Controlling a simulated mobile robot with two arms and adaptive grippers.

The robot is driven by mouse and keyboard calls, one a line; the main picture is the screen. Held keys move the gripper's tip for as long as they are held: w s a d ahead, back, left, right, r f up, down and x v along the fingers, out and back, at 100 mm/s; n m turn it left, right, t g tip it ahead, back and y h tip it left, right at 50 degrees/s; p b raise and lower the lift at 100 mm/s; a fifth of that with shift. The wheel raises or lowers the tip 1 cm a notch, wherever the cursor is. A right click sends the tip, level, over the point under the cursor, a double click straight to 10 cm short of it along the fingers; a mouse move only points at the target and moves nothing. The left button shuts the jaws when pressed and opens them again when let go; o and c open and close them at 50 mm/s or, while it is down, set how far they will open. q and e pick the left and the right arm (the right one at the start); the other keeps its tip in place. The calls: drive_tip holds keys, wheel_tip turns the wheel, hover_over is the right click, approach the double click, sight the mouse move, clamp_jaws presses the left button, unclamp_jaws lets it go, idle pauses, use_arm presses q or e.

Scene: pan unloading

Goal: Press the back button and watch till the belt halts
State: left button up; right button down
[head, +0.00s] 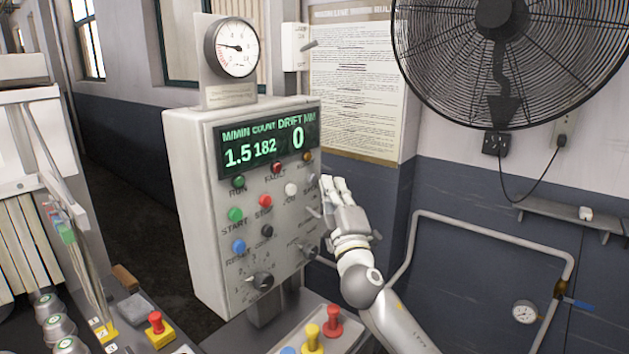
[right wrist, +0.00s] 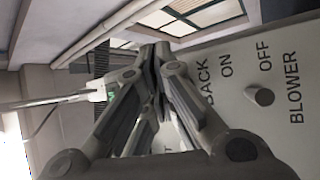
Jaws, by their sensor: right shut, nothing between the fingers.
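A grey control panel (head: 190,200) stands in the middle of the head view. Its display (head: 268,143) reads M/MIN 1.5, COUNT 182 and DRIFT 0. My right gripper (head: 337,184) is shut and empty at the panel's right edge, in front of part of its face. In the right wrist view its closed fingers (right wrist: 155,60) are beside the printed word BACK (right wrist: 203,84). The back button itself is hidden behind the fingers, so I cannot tell whether they touch it. No belt can be made out clearly. My left gripper is not in view.
Green (head: 235,214), red (head: 265,200) and blue (head: 238,246) buttons and a dark knob (head: 263,282) are on the panel. A blower knob (right wrist: 264,97) is near the fingers. A tray with coloured knobs (head: 333,318) is below. A black fan (head: 500,60) hangs at upper right.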

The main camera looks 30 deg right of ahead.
idle(0.5)
drive_tip(key=shift+w+a, duration=0.15)
drive_tip(key=shift+w, duration=0.25)
